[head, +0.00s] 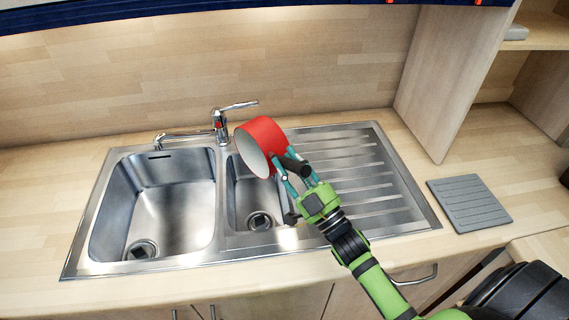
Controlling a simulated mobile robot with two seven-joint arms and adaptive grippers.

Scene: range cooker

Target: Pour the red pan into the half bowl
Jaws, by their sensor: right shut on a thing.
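The red pan (268,132) is held up over the right part of the sink, tilted on its side with its pale open mouth facing left and down. My right gripper (293,176) is shut on the pan's dark handle (294,165). The half bowl (240,190) is the small sink basin below and left of the pan; the pan and gripper hide part of its right side. Nothing is seen falling from the pan. My left gripper is not in view.
The large basin (160,200) lies to the left and a chrome faucet (220,122) stands behind the basins. The ribbed drainboard (370,190) is at the right, with a grey ridged mat (468,202) beyond it. A wooden shelf side panel (445,80) rises at the back right.

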